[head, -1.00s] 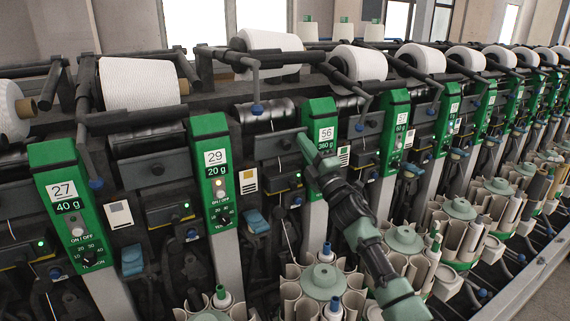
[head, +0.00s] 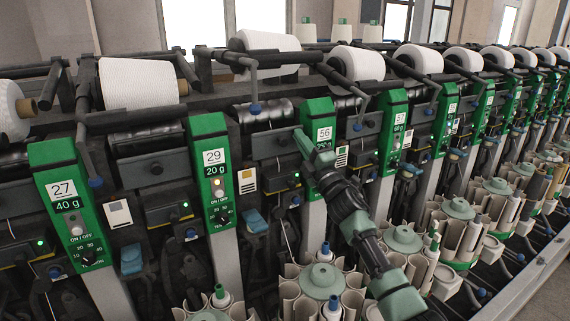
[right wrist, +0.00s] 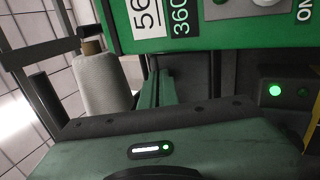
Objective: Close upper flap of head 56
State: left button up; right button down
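Head 56 has a green panel (head: 319,108) with a white "56" label and a weight display partly covered by my gripper. Its upper flap appears to be the dark grey plate (head: 272,146) just left of the panel, below the shiny drum; I cannot tell how far open it stands. My right gripper (head: 301,138) is at the flap's right end, in front of the panel's left edge. Its green fingers lie close together, shut and empty, in the right wrist view (right wrist: 158,90). Contact with the flap cannot be told. The panel fills the top of that view (right wrist: 225,30). My left gripper is out of view.
Head 29's panel (head: 211,170) stands to the left and head 57's panel (head: 393,130) to the right. White yarn cones (head: 356,66) sit above on arms. Round bobbin magazines (head: 322,283) stand below, under my right forearm.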

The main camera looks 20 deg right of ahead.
jog(key=shift+d+r+b, duration=0.2)
jog(key=shift+r+b, duration=0.15)
jog(key=shift+r, duration=1)
jog(key=shift+s, duration=0.1)
jog(key=a+p+v, duration=0.1)
jog(key=p+v, duration=0.2)
jog(key=v, duration=0.5)
jog(key=shift+s+d+f, duration=0.2)
jog(key=shift+d+f, duration=0.05)
jog(key=shift+d, duration=0.05)
jog(key=shift+f, duration=0.15)
